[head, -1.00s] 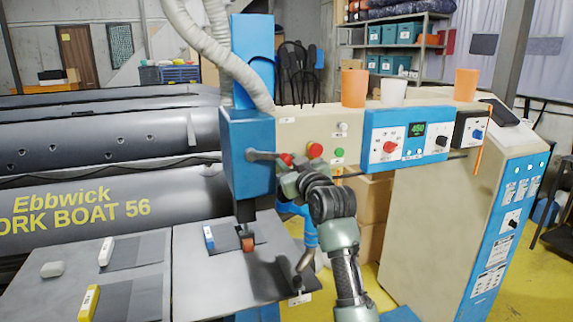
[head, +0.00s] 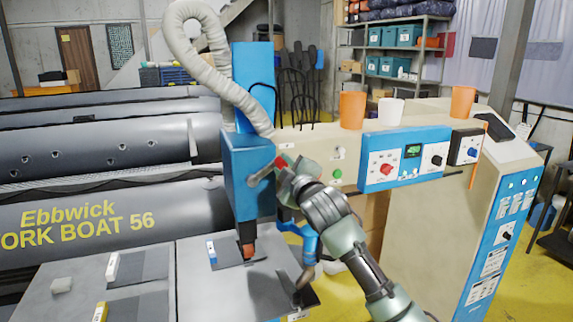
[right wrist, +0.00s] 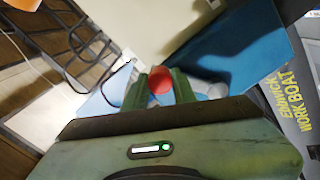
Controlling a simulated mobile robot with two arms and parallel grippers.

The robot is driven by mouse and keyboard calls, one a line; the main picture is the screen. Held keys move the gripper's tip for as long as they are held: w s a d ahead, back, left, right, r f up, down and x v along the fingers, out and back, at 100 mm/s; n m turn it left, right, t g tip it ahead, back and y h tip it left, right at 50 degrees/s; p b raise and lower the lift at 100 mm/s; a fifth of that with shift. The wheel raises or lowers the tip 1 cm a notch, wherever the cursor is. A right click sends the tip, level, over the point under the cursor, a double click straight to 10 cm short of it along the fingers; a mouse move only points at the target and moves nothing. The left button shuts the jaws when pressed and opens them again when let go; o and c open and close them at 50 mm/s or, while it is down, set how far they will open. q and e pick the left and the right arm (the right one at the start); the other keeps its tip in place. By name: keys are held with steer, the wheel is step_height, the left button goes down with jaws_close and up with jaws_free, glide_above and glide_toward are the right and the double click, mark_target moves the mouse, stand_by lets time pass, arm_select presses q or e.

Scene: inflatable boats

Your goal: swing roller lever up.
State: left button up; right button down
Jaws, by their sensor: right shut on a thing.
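The roller lever (head: 261,176) is a grey arm on the side of the blue machine head (head: 243,160). It slants up to the right from its pivot and ends in a red knob (head: 281,161). My right gripper (head: 284,166) is shut on this knob and partly covers it. In the right wrist view, the red knob (right wrist: 160,82) sits between the two green fingers, with the blue head behind. An orange roller (head: 248,250) is at the lower end of the head, just over the grey table. My left gripper is not in view.
The cream beam carries a blue control panel (head: 393,159), a green button (head: 338,174) and several cups along its top. The grey table (head: 205,290) holds dark strips and small blocks. A grey boat tube (head: 150,215) lies behind at left.

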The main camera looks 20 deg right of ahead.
steer(key=shift+a+r+n, duration=0.15)
steer(key=shift+r+n, duration=0.1)
steer(key=shift+n, duration=0.05)
steer(key=c, duration=1.1)
jaws_free()
steer(key=shift+a, duration=0.1)
steer(key=shift+c, duration=0.2)
steer(key=shift+s+f, duration=0.1)
steer(key=shift+s, duration=0.4)
steer(key=s+b, duration=0.2)
steer(key=s, duration=0.5)
steer(key=shift+b, duration=0.35)
steer(key=shift+w, duration=0.1)
